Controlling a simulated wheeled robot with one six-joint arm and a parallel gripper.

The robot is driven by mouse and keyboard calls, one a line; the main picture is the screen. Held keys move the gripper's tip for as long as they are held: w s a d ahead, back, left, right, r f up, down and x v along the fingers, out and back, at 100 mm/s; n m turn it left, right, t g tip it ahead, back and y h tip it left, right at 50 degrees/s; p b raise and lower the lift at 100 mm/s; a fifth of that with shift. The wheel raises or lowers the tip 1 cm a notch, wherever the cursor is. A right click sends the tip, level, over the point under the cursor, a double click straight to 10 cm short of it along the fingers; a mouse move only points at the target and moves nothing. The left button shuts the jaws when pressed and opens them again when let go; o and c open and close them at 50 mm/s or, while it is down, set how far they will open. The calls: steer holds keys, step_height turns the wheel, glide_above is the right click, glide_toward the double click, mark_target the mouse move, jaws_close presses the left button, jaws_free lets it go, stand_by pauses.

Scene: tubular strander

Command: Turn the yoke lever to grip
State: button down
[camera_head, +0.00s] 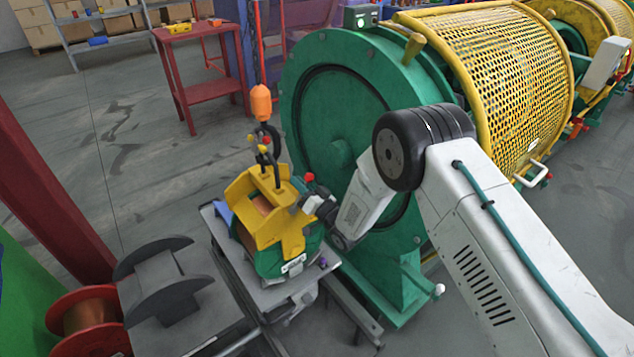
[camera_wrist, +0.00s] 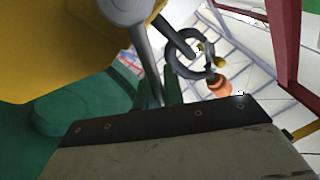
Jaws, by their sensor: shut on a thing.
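The yellow yoke (camera_head: 265,212) straddles a green-flanged reel with copper-coloured winding (camera_head: 254,235), below a hook and an orange hoist block (camera_head: 261,102). My gripper (camera_head: 310,204) is at the right side of the yoke and is shut on the yoke lever. In the head view my wrist and gripper hide most of the lever. In the wrist view the lever shows as a grey rod (camera_wrist: 149,62) running down from a pale round boss beside the yellow yoke (camera_wrist: 45,45). The fingertips are hard to make out there.
The reel stands on a grey cart (camera_head: 290,296). The large green round housing (camera_head: 310,125) is close behind my wrist, with a yellow mesh guard (camera_head: 490,75) to the right. A red table (camera_head: 205,90) stands at the back.

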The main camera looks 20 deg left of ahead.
steer(key=shift+w+f+m, duration=0.1)
steer(key=shift+m, duration=0.3)
steer(key=shift+d, duration=0.1)
steer(key=c, duration=1.5)
jaws_free()
steer(key=v, duration=0.8)
